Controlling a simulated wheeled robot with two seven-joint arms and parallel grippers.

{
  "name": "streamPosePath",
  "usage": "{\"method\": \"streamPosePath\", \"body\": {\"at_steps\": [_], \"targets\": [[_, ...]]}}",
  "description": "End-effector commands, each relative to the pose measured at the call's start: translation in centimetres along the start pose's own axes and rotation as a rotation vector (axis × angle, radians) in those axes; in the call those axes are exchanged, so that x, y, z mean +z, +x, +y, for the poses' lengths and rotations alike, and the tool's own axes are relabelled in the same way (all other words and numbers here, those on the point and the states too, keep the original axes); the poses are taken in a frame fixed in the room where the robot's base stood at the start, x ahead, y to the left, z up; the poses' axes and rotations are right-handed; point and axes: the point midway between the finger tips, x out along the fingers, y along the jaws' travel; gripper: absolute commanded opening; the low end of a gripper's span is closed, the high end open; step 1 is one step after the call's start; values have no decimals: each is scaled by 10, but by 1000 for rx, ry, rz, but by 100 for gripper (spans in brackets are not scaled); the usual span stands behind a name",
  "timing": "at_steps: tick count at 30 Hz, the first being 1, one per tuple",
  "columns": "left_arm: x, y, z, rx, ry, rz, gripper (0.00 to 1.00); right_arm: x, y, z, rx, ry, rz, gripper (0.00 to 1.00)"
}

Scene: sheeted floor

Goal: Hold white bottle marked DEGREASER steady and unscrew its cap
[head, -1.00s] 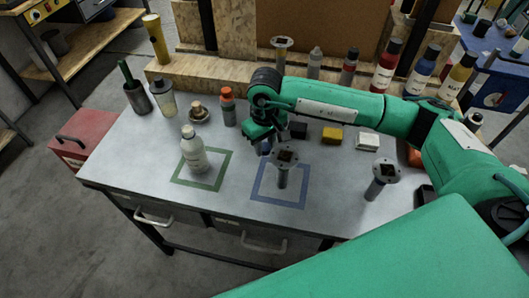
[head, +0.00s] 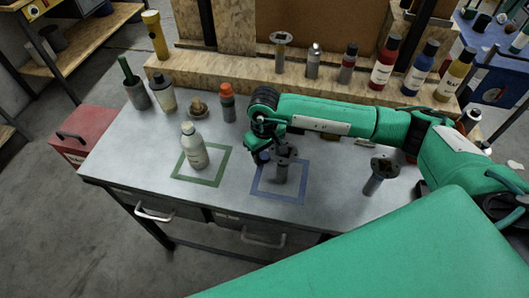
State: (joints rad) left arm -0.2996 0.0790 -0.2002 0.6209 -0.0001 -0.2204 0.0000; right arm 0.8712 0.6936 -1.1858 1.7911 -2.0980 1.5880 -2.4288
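The white bottle (head: 194,155) stands upright inside the green square outline on the table, its pale cap (head: 187,129) on top. Its label is too small to read. My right gripper (head: 264,157) hangs over the table to the right of the bottle, clear of it, near the blue square outline and beside a grey flanged post (head: 282,168). Its fingers are small and dark, so I cannot tell whether they are apart. My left gripper is not in view.
Behind the bottle stand an orange-capped bottle (head: 228,108), a small brown-topped item (head: 199,110), a tumbler (head: 162,97) and a dark cup (head: 137,95). Another flanged post (head: 378,178) stands at right. Several bottles line the wooden ledge. The table front left is clear.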

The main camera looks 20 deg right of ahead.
Motion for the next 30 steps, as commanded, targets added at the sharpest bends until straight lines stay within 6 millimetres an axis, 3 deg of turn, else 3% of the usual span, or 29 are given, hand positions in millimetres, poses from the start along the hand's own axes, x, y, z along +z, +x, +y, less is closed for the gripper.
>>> {"method": "streamPosePath", "body": {"at_steps": [14, 25, 30], "targets": [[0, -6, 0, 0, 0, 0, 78, 0, -7, 0, 0, 0, 1, 51], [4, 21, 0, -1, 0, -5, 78, -1, -79, 0, 2, -1, 6, 51], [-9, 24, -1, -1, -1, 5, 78, -1, -107, 0, 1, 0, 4, 51]]}}
